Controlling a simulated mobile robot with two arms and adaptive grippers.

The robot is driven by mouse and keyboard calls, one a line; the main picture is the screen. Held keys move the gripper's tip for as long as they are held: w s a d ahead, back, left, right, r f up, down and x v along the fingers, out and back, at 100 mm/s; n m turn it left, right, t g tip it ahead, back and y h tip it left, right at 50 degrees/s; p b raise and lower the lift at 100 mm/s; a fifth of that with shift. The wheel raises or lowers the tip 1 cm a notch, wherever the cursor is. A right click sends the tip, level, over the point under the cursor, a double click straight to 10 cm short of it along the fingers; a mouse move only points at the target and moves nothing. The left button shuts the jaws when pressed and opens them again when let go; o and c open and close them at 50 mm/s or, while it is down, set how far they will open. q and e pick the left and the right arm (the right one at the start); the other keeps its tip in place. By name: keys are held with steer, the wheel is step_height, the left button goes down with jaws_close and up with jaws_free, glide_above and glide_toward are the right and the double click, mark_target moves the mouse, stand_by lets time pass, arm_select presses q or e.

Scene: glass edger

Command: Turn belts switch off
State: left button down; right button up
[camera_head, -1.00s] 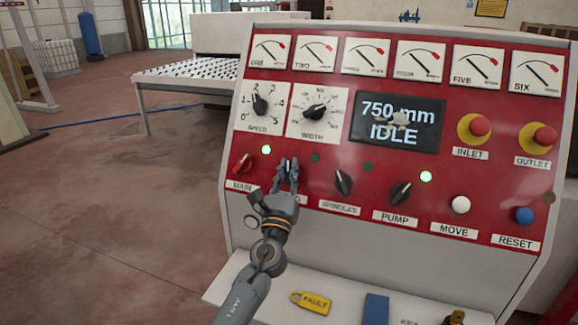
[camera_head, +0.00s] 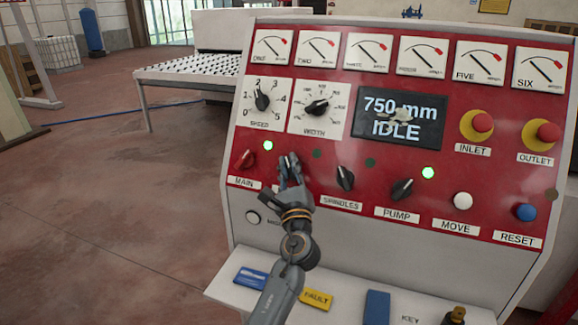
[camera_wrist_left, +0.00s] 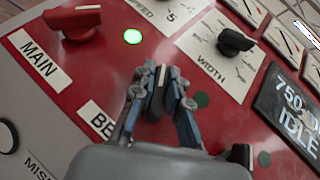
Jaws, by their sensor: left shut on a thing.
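My left gripper (camera_head: 291,160) is at the control panel, between the MAIN and SPINDLES switches. In the left wrist view its fingers (camera_wrist_left: 157,93) are shut on the black belts switch (camera_wrist_left: 156,96), one on each side of the knob. The label below, partly hidden by the gripper, reads "BE" (camera_wrist_left: 98,120). The lamp beside the belts switch (camera_wrist_left: 201,99) is dark; it also shows dark in the head view (camera_head: 317,154). My right gripper is not in view.
The red MAIN switch (camera_head: 244,159) is just left, with its lamp (camera_head: 268,146) lit green. The SPINDLES switch (camera_head: 345,178) is close on the right, then PUMP (camera_head: 402,189) with a lit lamp. The display (camera_head: 400,118) reads 750 mm IDLE. Tags lie on the ledge below.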

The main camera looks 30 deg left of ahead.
arm_select(q)
steer(key=shift+f, duration=0.25)
steer(key=c, duration=1.4)
jaws_free()
steer(key=shift+o, duration=0.4)
steer(key=shift+w, duration=0.1)
steer(key=v, duration=1.2)
